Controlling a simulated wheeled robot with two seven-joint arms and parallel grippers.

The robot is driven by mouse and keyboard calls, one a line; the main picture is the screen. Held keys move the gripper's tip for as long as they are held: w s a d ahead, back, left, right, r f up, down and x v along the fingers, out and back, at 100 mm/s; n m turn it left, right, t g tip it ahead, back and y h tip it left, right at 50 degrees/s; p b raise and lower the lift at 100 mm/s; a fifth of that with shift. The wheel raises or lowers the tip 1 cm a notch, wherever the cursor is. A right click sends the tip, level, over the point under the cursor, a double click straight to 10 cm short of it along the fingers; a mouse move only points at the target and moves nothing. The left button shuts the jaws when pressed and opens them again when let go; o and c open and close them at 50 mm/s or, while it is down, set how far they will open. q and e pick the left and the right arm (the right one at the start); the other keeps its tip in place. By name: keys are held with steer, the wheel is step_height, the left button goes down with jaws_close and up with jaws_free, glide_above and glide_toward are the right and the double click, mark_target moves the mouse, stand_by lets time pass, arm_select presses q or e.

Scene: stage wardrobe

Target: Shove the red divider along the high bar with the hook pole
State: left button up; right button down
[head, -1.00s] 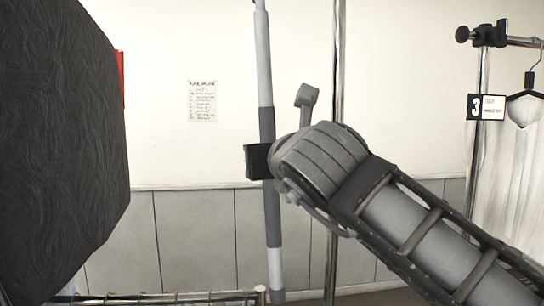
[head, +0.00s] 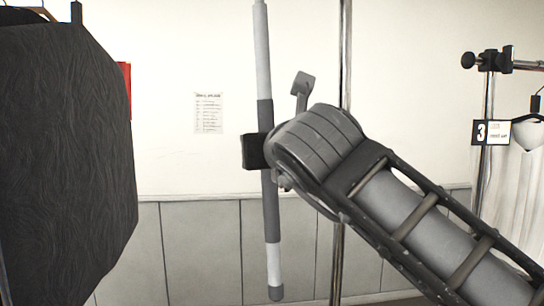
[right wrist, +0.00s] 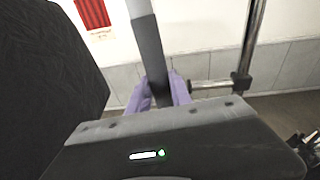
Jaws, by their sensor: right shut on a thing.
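The hook pole (head: 262,60) is a grey rod with a dark sleeve and a white band, held nearly upright in the middle of the head view. Its upper end is out of frame. My right gripper (head: 257,151) is shut around the dark sleeve. In the right wrist view the pole (right wrist: 146,45) stands between my purple fingers (right wrist: 160,92). A red thing (head: 125,88) shows beside the dark cloth in the head view, and a red panel (right wrist: 92,12) shows in the right wrist view; I cannot tell whether either is the divider. The high bar is not clearly seen. My left gripper is not in view.
A large black garment (head: 65,150) hangs at the left, its hanger (head: 30,11) at the top. A chrome upright (head: 345,60) stands behind my right arm. At the right is a rack with a number 3 tag (head: 490,132) and a pale garment (head: 515,190). A paper notice (head: 208,112) is on the wall.

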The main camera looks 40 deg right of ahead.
steer(key=shift+w+a+r, duration=0.45)
steer(key=shift+w+a, duration=3.05)
steer(key=shift+a, duration=2.85)
steer(key=shift+w+a+r, duration=0.4)
steer(key=shift+w+a, duration=3.1)
steer(key=shift+a, duration=2.8)
steer(key=shift+s+d+b, duration=0.4)
steer(key=shift+d+b, duration=0.05)
steer(key=shift+d, duration=0.3)
steer(key=shift+s+d+b, duration=0.45)
steer(key=shift+d+b, duration=0.05)
steer(key=shift+d, duration=0.25)
steer(key=shift+s+d+b, duration=0.4)
steer(key=shift+d+b, duration=0.05)
steer(key=shift+d, duration=0.3)
step_height(320, 180, down, 8)
steer(key=b, duration=0.7)
steer(key=shift+b, duration=0.35)
